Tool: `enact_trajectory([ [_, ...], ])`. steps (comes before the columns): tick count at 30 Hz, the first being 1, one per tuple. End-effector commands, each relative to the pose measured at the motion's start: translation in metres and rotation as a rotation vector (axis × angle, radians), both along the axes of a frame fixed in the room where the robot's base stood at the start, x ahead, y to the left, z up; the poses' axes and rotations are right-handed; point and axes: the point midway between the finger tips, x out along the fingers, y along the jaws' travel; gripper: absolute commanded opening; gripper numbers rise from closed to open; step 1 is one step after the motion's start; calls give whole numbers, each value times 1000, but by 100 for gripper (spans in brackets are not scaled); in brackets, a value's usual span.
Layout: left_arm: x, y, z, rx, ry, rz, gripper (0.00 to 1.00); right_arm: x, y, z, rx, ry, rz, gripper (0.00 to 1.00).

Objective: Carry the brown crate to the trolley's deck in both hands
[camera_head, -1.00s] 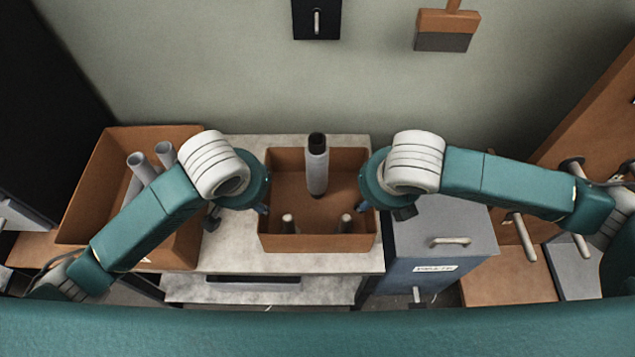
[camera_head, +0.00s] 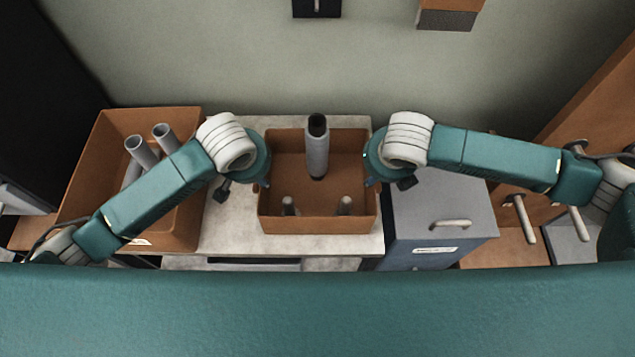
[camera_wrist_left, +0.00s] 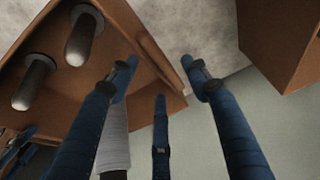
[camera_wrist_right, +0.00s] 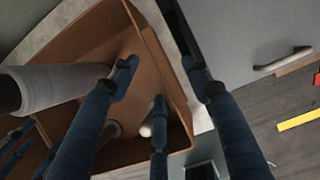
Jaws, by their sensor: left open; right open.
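The brown crate (camera_head: 317,222) stands on a pale, worn trolley-like surface (camera_head: 230,215) in the head view. Inside it are a grey tube with a dark top (camera_head: 317,150) and two short pegs. My left gripper (camera_head: 262,185) is at the crate's left wall, and my right gripper (camera_head: 372,183) is at its right wall. In the left wrist view the open fingers (camera_wrist_left: 160,75) straddle a crate wall (camera_wrist_left: 155,55). In the right wrist view the open fingers (camera_wrist_right: 160,75) straddle the opposite wall (camera_wrist_right: 165,70). I cannot tell whether any finger touches the crate.
A larger brown bin (camera_head: 85,195) with grey tubes stands at the left. A grey-blue cabinet (camera_head: 435,205) with a handle stands close on the right. A brown board with pegs leans at the far right. The wall is behind.

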Motion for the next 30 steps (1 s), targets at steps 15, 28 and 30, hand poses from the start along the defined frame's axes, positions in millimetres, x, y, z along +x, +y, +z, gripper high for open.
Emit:
enact_trajectory([
  [15,15,0,-37,0,-1,0,48,15,0,-37,0,-1,1,48],
  [28,15,0,-37,0,-1,0,0,15,0,-37,0,0,0,0],
  [30,15,0,-37,0,-1,0,0,15,0,-37,0,0,0,0],
])
